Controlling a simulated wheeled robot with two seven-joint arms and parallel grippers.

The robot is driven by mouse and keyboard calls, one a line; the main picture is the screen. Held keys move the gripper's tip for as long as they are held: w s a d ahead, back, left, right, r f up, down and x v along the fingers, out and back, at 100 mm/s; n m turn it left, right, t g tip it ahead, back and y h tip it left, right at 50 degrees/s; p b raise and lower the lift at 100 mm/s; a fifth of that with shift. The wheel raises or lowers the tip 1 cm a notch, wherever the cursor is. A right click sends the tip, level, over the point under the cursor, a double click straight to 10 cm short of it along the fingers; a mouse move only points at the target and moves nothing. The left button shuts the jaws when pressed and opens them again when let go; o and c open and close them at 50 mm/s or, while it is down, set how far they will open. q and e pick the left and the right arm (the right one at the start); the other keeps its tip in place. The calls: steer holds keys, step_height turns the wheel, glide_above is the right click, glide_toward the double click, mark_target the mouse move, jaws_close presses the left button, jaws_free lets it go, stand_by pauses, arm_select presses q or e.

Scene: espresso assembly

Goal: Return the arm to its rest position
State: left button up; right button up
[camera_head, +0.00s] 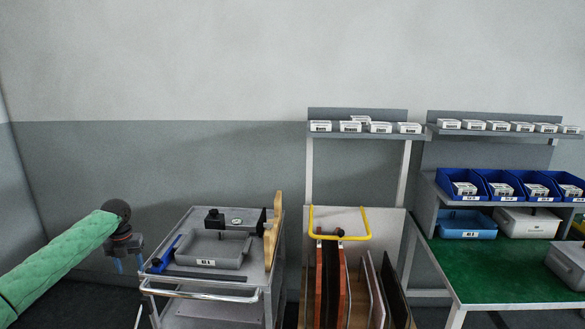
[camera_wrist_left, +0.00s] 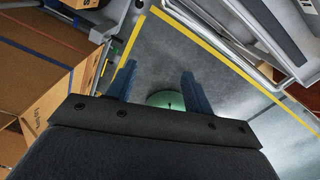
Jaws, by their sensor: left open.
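My left arm, in a green quilted sleeve, comes in from the left in the head view. Its gripper (camera_head: 129,263) points down, just left of the grey cart (camera_head: 200,284), apart from it. In the left wrist view the two blue fingers of the left gripper (camera_wrist_left: 158,88) are spread apart with nothing between them. The floor shows below them, with a round green shape (camera_wrist_left: 166,99) partly hidden behind the gripper body. My right gripper is in neither view.
The cart carries a grey tray (camera_head: 204,262) and a blue-handled tool (camera_head: 164,254). Right of it stand a rack of upright panels (camera_head: 331,280) and a green-topped table (camera_head: 500,270) with bins. In the left wrist view, cardboard boxes (camera_wrist_left: 40,60) stand at left; yellow lines mark the floor.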

arm_select(q)
steer(key=w+d+r+n+t+y, duration=0.35)
steer(key=w+r+n+t, duration=0.4)
steer(key=n, duration=1.25)
steer(key=d+n+t+h, duration=0.1)
steer(key=d+n, duration=0.4)
steer(key=d, duration=0.7)
steer(key=s+d+f+n, duration=0.2)
steer(key=s+d+f, duration=0.45)
steer(key=f, duration=0.25)
steer(key=s+d+f+n+g+h, duration=0.1)
steer(key=s+d+f, duration=0.4)
steer(key=s+f, duration=0.7)
steer(key=s+d+f+n+g+h, duration=0.15)
steer(key=s+d+f, duration=0.35)
steer(key=s+f, duration=0.65)
steer(key=s+d+f+g, duration=0.1)
steer(key=s+f, duration=0.5)
steer(key=s, duration=0.4)
steer(key=s+d+f+n+g, duration=0.1)
steer(key=s+d+f+g, duration=0.1)
steer(key=s+f, duration=0.4)
steer(key=s+d+f+g+h, duration=0.1)
steer(key=s+f, duration=0.4)
steer(key=s, duration=1)
steer(key=shift+s+d+f+n+g, duration=0.15)
steer(key=shift+d+f+n+g, duration=0.15)
steer(key=shift+d+f+n, duration=0.1)
